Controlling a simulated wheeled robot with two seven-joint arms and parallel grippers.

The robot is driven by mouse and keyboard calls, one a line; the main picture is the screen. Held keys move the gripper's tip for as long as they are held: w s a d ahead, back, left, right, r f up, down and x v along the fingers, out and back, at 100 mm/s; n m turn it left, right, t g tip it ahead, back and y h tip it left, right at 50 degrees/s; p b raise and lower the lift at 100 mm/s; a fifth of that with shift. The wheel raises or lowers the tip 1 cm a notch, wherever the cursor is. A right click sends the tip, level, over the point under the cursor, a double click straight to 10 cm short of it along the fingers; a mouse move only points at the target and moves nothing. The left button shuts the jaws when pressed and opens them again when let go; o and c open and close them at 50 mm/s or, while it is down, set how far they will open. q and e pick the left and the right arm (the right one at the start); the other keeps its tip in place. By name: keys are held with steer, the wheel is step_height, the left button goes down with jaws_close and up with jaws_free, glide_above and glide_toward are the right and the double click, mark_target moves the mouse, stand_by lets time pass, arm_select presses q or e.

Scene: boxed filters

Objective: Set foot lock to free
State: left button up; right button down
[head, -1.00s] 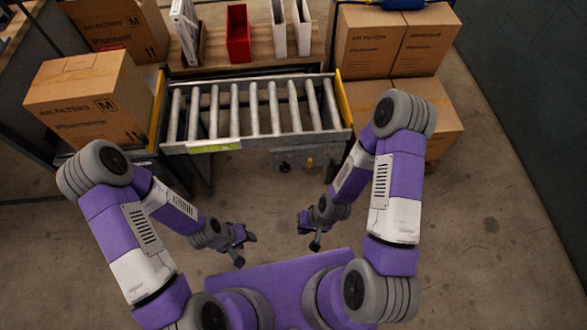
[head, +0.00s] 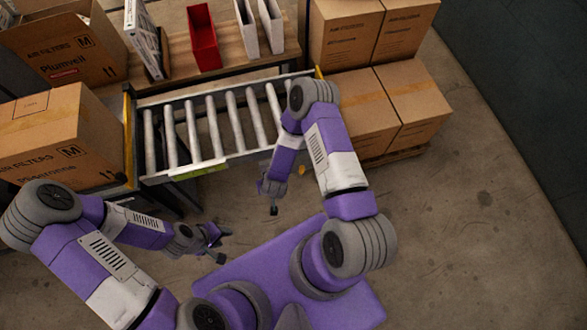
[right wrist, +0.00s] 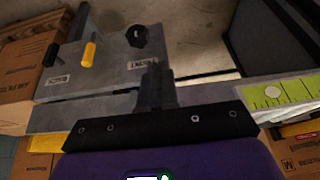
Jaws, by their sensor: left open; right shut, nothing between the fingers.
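In the right wrist view a grey panel (right wrist: 110,67) carries a yellow-tipped lever (right wrist: 89,53) and a black knob (right wrist: 137,36), each beside a small label too small to read surely. I cannot tell for certain which one is the foot lock. In the head view a bit of yellow (head: 302,170) shows under the roller conveyor, beside my right arm, which hides most of the panel. My right gripper (head: 273,209) is shut and empty; its fingers (right wrist: 154,78) point toward the panel, apart from the lever. My left gripper (head: 223,245) is open and empty above the floor.
The roller conveyor (head: 200,168) stands ahead, with a carton (head: 60,140) at its left and stacked cartons (head: 410,100) at its right. A shelf behind holds a red bin (head: 203,38) and white folders. The floor to the right is clear.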

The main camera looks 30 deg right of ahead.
steer(key=w+d+f+h+b, duration=0.3)
steer(key=d+f+h+b, duration=0.2)
steer(key=d+f, duration=0.7)
steer(key=shift+w+d+n+g, duration=0.2)
steer(key=shift+d+n+g, duration=0.15)
steer(key=shift+d, duration=0.25)
steer(key=shift+d, duration=0.1)
